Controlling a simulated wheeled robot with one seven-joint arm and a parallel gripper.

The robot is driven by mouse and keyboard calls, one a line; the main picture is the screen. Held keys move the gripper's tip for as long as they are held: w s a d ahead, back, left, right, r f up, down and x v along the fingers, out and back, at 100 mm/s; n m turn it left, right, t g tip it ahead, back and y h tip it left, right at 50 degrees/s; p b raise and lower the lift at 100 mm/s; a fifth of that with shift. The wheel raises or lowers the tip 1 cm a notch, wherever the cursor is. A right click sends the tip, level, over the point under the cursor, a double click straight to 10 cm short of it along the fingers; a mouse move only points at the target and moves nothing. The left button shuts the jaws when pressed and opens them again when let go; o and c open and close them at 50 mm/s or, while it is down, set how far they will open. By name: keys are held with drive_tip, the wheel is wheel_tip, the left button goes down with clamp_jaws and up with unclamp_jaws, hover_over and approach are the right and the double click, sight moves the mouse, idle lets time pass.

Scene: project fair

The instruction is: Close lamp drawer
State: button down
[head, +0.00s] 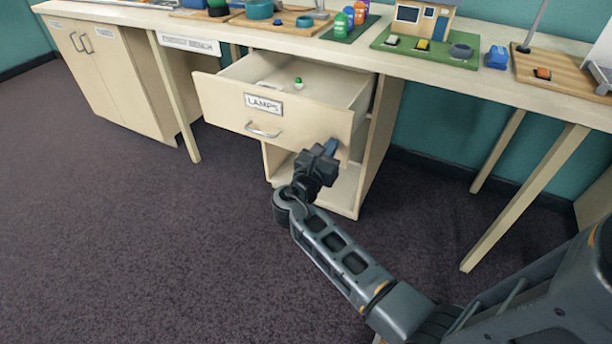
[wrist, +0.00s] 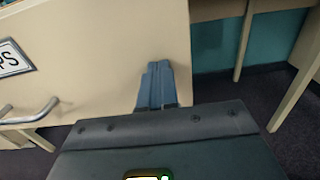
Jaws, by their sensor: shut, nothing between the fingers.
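The lamp drawer (head: 275,112) is a pale wooden drawer labelled LAMPS, pulled out from its cabinet under the long table. Its metal handle (head: 263,131) is on the front below the label, and it also shows at the left of the wrist view (wrist: 28,114). A small green-and-white item (head: 298,82) lies inside the drawer. My gripper (head: 331,147) is shut and empty, at the lower right corner of the drawer front. In the wrist view its fingers (wrist: 157,84) overlap the drawer front near its right edge; I cannot tell whether they touch it.
Below the drawer is an open shelf (head: 345,190). A cabinet with two doors (head: 105,70) stands at the left. A table leg (head: 525,197) stands to the right of the drawer. The carpet in front is clear. A model house (head: 423,20) and other exhibits stand on the tabletop.

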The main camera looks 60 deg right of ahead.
sight(366, 98)
drive_tip(key=d+b, duration=0.2)
drive_tip(key=d, duration=0.6)
drive_tip(key=d+b, duration=0.1)
drive_tip(key=d, duration=0.7)
drive_tip(key=w+d+b, duration=0.1)
drive_tip(key=d+b, duration=0.1)
drive_tip(key=d, duration=0.7)
drive_tip(key=shift+f+b, duration=0.15)
drive_tip(key=shift+b, duration=0.2)
drive_tip(key=shift+d, duration=0.7)
drive_tip(key=shift+d+r+b, duration=0.15)
drive_tip(key=shift+r+b, duration=0.1)
drive_tip(key=shift+b, duration=0.05)
drive_tip(key=shift+s+d+r, duration=0.1)
